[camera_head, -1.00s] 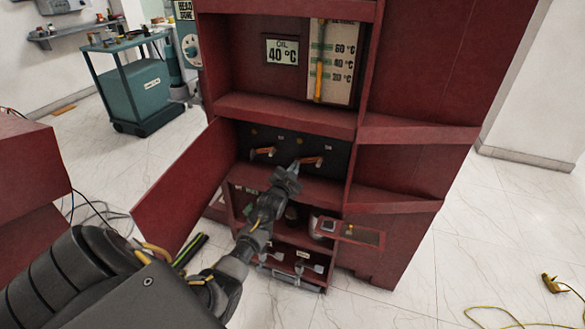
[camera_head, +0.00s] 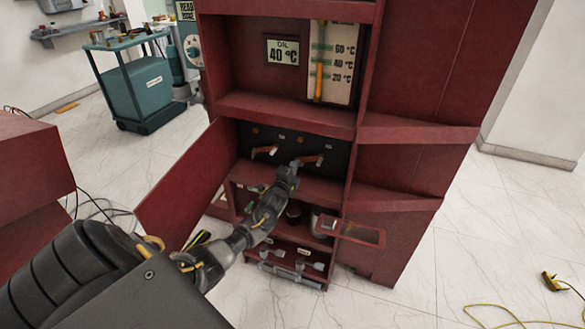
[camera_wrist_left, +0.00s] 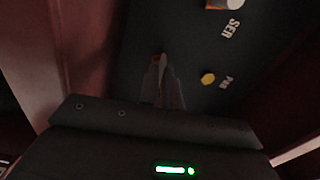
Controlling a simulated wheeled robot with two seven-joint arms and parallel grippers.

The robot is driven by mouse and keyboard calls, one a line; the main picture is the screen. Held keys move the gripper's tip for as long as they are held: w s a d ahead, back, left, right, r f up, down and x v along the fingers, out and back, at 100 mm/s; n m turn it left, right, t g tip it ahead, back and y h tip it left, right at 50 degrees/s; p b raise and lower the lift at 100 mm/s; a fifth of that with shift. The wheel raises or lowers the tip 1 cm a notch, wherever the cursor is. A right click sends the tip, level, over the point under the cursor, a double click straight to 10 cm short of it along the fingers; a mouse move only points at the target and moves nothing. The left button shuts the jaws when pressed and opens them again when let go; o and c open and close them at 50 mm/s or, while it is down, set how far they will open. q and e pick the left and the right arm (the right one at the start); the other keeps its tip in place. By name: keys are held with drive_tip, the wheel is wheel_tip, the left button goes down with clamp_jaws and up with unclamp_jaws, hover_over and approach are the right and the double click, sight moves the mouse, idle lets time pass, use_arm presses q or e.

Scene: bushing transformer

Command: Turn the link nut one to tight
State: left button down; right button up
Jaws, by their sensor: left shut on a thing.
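Two orange links with pale ends, a left one (camera_head: 264,151) and a right one (camera_head: 313,160), sit on the dark panel (camera_head: 340,151) inside the red cabinet. My left gripper (camera_head: 297,163) reaches in from the front and is at the left end of the right link. In the left wrist view its fingers (camera_wrist_left: 162,78) are closed together against the dark panel, with a small orange-brown piece at their tips. That fits a link nut, but the fingers hide most of it. An orange part (camera_wrist_left: 224,4) shows at the top edge. My right gripper is not in view.
A red shelf (camera_head: 320,187) lies just under the panel, and an open red door (camera_head: 185,185) stands to the left. A small framed flap (camera_head: 360,233) juts out at the lower right. In the left wrist view a yellow knob (camera_wrist_left: 207,78) sits beside white lettering.

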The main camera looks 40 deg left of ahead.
use_arm(q)
drive_tip(key=shift+s+a+f+m, duration=0.1)
drive_tip(key=shift+a+f+m, duration=0.1)
drive_tip(key=shift+f+m, duration=0.25)
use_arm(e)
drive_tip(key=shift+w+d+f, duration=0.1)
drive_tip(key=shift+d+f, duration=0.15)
use_arm(q)
drive_tip(key=shift+d+m, duration=0.15)
drive_tip(key=shift+m, duration=0.1)
drive_tip(key=c, duration=1.6)
unclamp_jaws()
drive_tip(key=shift+d, duration=0.1)
drive_tip(key=shift+r, duration=0.1)
